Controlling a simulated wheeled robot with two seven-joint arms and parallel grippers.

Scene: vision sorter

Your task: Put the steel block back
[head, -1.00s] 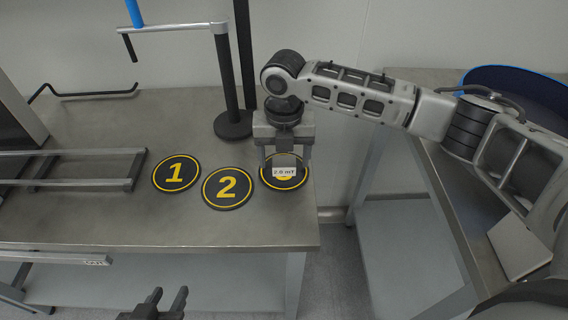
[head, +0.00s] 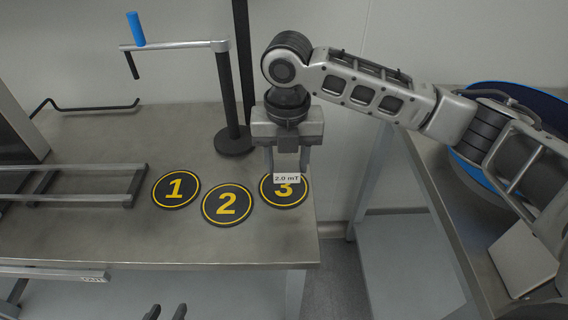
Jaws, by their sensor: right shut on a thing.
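My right gripper (head: 287,165) points down above the back part of the round black pad marked 3 (head: 284,198). It is shut on a small block bearing a white label (head: 287,178) that reads "2.0 mT". The label and fingers hide most of the block, so its metal cannot be told. The gripper seems to hold it above the pad. Pads marked 1 (head: 160,189) and 2 (head: 210,207) lie to the left, both bare. My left gripper (head: 166,313) shows only as two separated fingertips at the bottom edge, open and empty.
A dark post on a round base (head: 233,142) stands behind the pads, with a metal arm and blue handle (head: 136,28). Metal rails (head: 80,198) lie at the left. The steel table (head: 200,244) is clear in front of the pads. A blue-rimmed round thing (head: 520,95) stands at the right.

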